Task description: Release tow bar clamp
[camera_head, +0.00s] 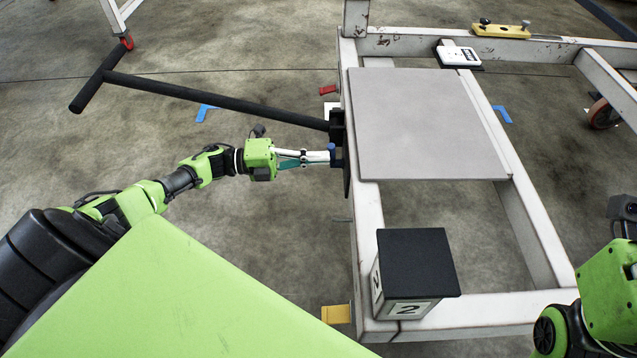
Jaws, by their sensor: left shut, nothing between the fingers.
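The tow bar (225,101) is a long black bar with a T-shaped handle at the upper left. It slopes down to the right to a dark clamp bracket (338,128) on the left side of the trolley (368,210). My left gripper (331,156) is shut, with its fingertips at the trolley's left side just below the bracket.
A grey plate (425,125) lies on the trolley frame. A black-topped box marked 2 (415,265) sits at its near corner. A white device (458,55) and a yellow tool (500,30) lie at the far side. The floor left of the trolley is mostly clear.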

